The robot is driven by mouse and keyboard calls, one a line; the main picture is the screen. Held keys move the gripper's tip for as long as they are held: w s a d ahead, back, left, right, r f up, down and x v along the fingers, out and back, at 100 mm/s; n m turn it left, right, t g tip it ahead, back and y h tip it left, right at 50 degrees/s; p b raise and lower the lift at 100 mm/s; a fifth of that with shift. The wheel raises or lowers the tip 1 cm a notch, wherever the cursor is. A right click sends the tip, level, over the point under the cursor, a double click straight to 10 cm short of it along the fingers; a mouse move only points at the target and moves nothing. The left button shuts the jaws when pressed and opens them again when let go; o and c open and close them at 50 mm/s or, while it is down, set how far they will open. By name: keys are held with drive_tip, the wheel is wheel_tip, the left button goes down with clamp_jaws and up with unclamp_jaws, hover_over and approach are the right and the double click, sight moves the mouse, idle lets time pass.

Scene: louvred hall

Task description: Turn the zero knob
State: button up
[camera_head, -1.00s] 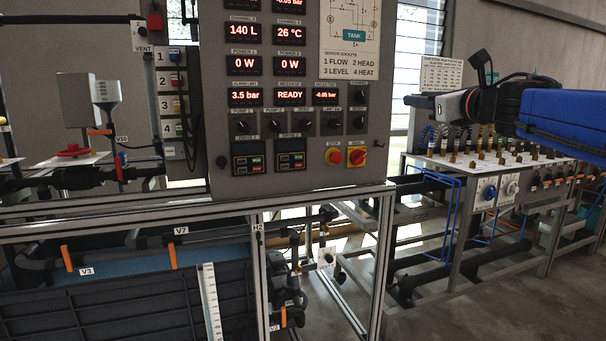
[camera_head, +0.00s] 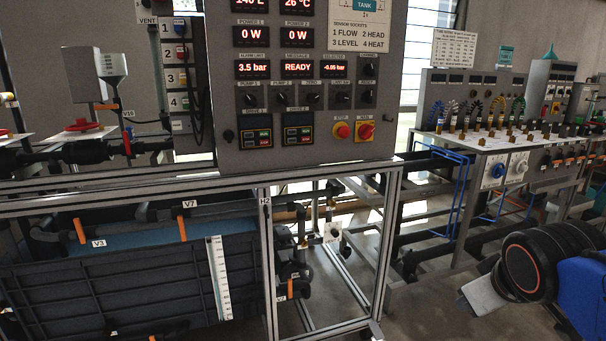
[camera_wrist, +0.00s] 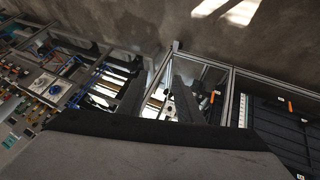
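The grey control panel (camera_head: 305,150) stands at the upper middle of the head view. A row of small black knobs runs under its red displays. The middle knob (camera_head: 313,99) appears to be the zero knob, but its small label is hard to read. Its pointer angle is too small to tell. My gripper (camera_head: 478,298) is low at the right of the head view, well apart from the panel and below the knob row. In the wrist view my gripper (camera_wrist: 160,72) has its two dark fingers apart with nothing between them. The knobs do not show there.
A red stop button (camera_head: 342,130) and a red-yellow switch (camera_head: 365,131) sit below the knobs. A metal frame (camera_head: 385,230) carries the panel. A bench (camera_head: 520,140) with several brass fittings and blue tubing stands at the right. Floor is open between frame and arm.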

drive_tip(key=shift+o, duration=0.6)
drive_tip(key=s+a+f+m+g+y, duration=0.1)
drive_tip(key=s+a+f+m+g, duration=0.1)
drive_tip(key=s+f, duration=0.3)
drive_tip(key=shift+s+a+f+m+y, duration=0.4)
drive_tip(key=shift+s+a, duration=0.2)
drive_tip(key=shift+a, duration=0.3)
drive_tip(key=shift+o, duration=0.9)
drive_tip(key=shift+s+a, duration=0.1)
drive_tip(key=shift+a, duration=0.15)
drive_tip(key=n+t+y, duration=0.6)
drive_tip(key=n+t, duration=0.5)
drive_tip(key=t, duration=0.1)
approach(314, 98)
drive_tip(key=x, duration=0.8)
drive_tip(key=shift+w, duration=0.25)
drive_tip(key=c, duration=1)
